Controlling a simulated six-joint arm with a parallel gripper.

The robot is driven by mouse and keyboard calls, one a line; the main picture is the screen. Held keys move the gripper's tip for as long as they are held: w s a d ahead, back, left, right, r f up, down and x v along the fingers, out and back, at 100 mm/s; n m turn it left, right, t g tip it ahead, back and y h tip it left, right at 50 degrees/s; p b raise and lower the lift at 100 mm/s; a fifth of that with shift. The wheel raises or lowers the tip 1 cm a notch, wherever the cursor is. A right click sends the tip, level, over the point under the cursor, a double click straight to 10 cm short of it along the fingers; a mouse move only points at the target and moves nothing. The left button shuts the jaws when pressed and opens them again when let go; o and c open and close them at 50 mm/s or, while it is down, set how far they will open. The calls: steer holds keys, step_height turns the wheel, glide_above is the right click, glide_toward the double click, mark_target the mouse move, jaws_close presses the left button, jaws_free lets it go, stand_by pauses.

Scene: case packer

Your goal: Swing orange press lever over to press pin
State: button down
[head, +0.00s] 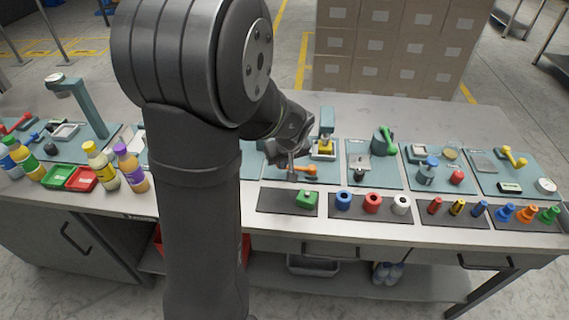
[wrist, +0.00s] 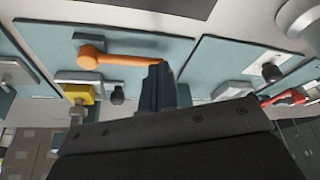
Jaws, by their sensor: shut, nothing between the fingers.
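The orange press lever (head: 305,169) lies low over a teal panel in the middle of the bench. In the wrist view the orange lever (wrist: 125,60) has its thick pivot end at left and its thin end at right. My gripper (head: 291,172) is shut and empty, pointing down at the lever's thin end. In the wrist view my gripper's fingers (wrist: 157,75) overlap that end; I cannot tell whether they touch it. A dark knob (wrist: 117,95) stands on the same panel near the lever; I cannot tell whether it is the press pin.
A teal stand with a yellow block (head: 325,147) stands just behind the lever. A green block (head: 307,199) sits on a dark mat in front. Rings, pegs and other fixtures line the bench to the right; bottles (head: 131,168) and trays stand at left, beyond my arm.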

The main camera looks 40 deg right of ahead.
steer(key=shift+w, duration=0.1)
steer(key=shift+w+d+m+h, duration=0.3)
steer(key=shift+w+m, duration=0.2)
steer(key=shift+m, duration=0.2)
steer(key=shift+w+d+m+h, duration=0.2)
steer(key=shift+w+d+m, duration=0.2)
steer(key=shift+m, duration=0.3)
steer(key=shift+w+d, duration=0.65)
steer(key=shift+w, duration=0.05)
steer(key=shift+g, duration=0.3)
steer(key=s+a, duration=0.3)
steer(key=shift+s+r, duration=0.15)
steer(key=v, duration=0.9)
steer(key=shift+a+r, duration=0.25)
steer(key=shift+r, duration=0.2)
steer(key=shift+f, duration=0.1)
